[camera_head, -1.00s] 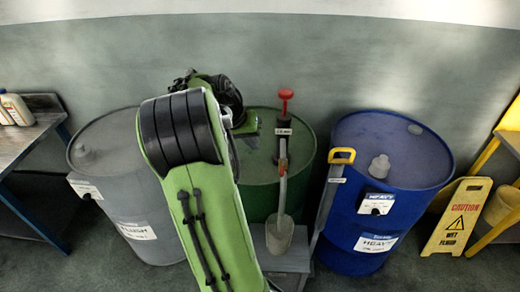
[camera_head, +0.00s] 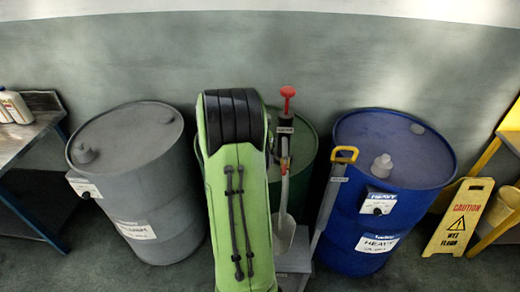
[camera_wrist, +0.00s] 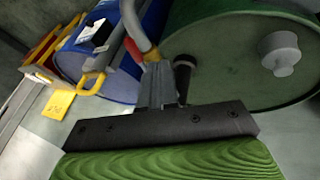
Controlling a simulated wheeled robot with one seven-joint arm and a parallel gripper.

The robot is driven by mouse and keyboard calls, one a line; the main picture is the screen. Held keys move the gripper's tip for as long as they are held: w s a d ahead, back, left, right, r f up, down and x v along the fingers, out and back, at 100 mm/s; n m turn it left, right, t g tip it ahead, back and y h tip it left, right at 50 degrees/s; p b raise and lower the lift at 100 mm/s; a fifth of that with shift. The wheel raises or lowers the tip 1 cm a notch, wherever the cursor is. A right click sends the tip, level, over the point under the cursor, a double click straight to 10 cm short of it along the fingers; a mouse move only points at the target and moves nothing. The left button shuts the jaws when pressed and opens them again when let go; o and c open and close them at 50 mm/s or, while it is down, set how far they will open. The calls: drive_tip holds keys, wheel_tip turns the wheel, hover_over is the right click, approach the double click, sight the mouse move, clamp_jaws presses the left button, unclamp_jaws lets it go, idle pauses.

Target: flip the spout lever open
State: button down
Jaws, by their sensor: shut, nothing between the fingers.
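The pump with its red knob (camera_head: 287,92) stands on the green drum (camera_head: 304,135). Its grey spout pipe (camera_head: 284,185) hangs down at the drum's front, with a small red lever (camera_head: 284,161) on it. In the wrist view the grey spout (camera_wrist: 130,18) curves down and the red lever (camera_wrist: 132,49) shows beside its bend. My gripper (camera_wrist: 157,70) is shut and empty, its tips close to the lever and spout. I cannot tell whether they touch. In the head view my green arm hides the gripper. A grey container (camera_head: 284,232) is below the spout.
A grey drum (camera_head: 150,190) stands left and a blue drum (camera_head: 390,165) right. A yellow-handled bar (camera_head: 335,185) leans between the green and blue drums. A yellow caution sign (camera_head: 457,215) is at the far right. A grey cap (camera_wrist: 279,52) projects from the green drum.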

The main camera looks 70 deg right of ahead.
sight(283, 170)
drive_tip(key=s, duration=0.1)
drive_tip(key=s+f, duration=0.1)
drive_tip(key=s, duration=0.1)
drive_tip(key=shift+d+f, duration=0.3)
drive_tip(key=shift+f, duration=0.1)
drive_tip(key=shift+s+f+n+b, duration=0.35)
drive_tip(key=shift+s+n+b, duration=0.25)
drive_tip(key=shift+b, duration=0.3)
drive_tip(key=shift+s+a+r+t, duration=0.1)
drive_tip(key=shift+s+a+t, duration=0.1)
drive_tip(key=shift+t, duration=0.1)
